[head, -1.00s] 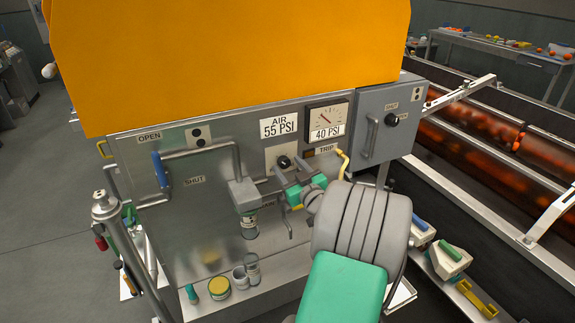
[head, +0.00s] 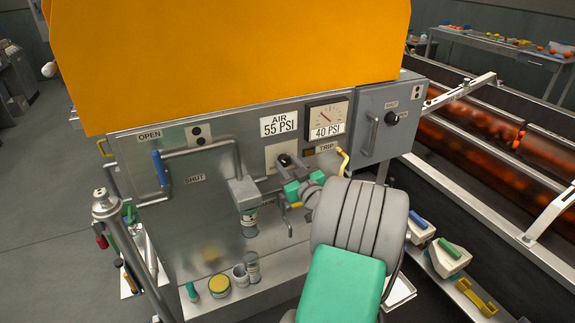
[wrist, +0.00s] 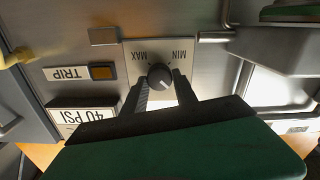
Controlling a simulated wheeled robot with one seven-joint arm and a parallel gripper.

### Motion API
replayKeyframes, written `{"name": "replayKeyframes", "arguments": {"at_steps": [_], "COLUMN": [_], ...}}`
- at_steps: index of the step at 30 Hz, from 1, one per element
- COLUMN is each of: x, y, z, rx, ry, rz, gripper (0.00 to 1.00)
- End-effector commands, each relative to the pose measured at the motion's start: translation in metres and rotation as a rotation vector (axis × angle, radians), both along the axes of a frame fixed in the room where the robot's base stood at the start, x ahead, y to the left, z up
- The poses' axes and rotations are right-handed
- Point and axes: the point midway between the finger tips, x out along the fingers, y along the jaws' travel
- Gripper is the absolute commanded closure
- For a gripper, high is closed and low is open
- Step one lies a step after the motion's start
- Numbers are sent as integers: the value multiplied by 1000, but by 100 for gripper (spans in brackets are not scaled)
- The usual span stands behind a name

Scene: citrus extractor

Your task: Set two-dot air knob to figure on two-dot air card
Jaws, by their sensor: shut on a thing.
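The air knob (head: 284,160) is a small dark round knob on a pale plate on the machine's front. The wrist view shows the same knob (wrist: 160,77) upside down, with MAX and MIN marked beside it and a light pointer line. My gripper (head: 290,171) is shut on the knob; in the wrist view its dark fingers (wrist: 162,88) lie on either side of it. The air card (head: 279,125) reads AIR 55 PSI, above the knob. The dial gauge (head: 326,115) has a needle pointing to the upper left.
A 40 PSI card (head: 327,132) is under the gauge, with a TRIP label (head: 326,147) below. A blue-gripped handle (head: 160,168) stands out at left. Jars (head: 219,286) stand on the ledge below.

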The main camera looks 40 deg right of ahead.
Motion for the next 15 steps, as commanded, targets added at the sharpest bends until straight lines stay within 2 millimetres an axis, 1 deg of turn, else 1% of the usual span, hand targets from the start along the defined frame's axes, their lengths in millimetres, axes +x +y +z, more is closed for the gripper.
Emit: {"name": "replayKeyframes", "arguments": {"at_steps": [8,15], "x": [0,0], "y": [0,0], "z": [0,-2], "rx": [7,81], "ry": [-2,-24], "rz": [0,0], "gripper": [100,100]}}
